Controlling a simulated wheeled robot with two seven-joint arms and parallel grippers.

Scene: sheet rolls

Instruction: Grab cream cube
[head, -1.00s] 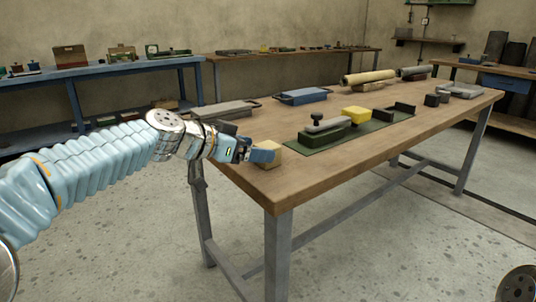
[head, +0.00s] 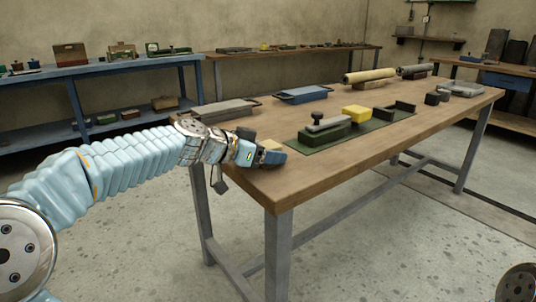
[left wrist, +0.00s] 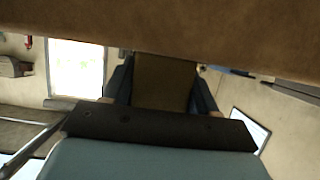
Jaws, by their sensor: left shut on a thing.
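The cream cube (head: 271,144) is at the near left corner of the wooden table (head: 300,186), mostly hidden behind my left gripper (head: 272,157). My left gripper is shut on the cube. In the left wrist view the cube (left wrist: 165,82) shows as a shaded brownish block between the two dark blue fingers. I cannot tell whether it touches the tabletop. My right gripper is not in view.
A green mat (head: 310,152) holds a dark green block with a knob (head: 322,130) and a yellow block (head: 356,112). Behind are a blue tray (head: 301,95), a grey tray (head: 222,108) and a cream roll (head: 369,75). The table's front right stretch is clear.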

